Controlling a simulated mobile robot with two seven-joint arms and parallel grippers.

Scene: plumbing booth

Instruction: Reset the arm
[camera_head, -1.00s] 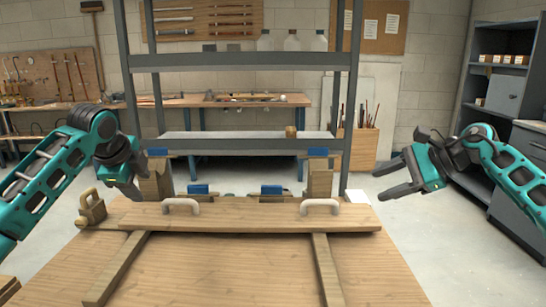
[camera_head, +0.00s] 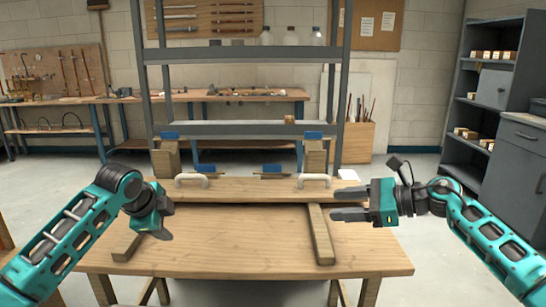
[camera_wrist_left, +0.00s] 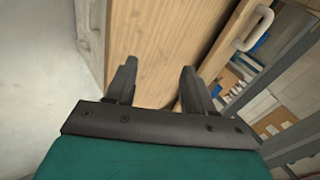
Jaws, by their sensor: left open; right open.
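My left gripper (camera_head: 163,222) is over the left part of the wooden workbench (camera_head: 250,252) in the head view, with its fingers near each other in that picture. In the left wrist view its two fingers (camera_wrist_left: 160,85) stand apart with nothing between them, and wood shows beyond them. My right gripper (camera_head: 350,205) is open and empty at the right side of the bench, its fingers pointing left. Both arms reach in from the sides and hold nothing.
A wooden board (camera_head: 255,190) with two pale handles (camera_head: 192,180) lies across the bench's far side, on two wooden strips (camera_head: 320,235). Blue-topped wooden blocks (camera_head: 165,158) stand behind it. A grey metal frame (camera_head: 245,55) rises beyond. A grey cabinet (camera_head: 515,170) stands right.

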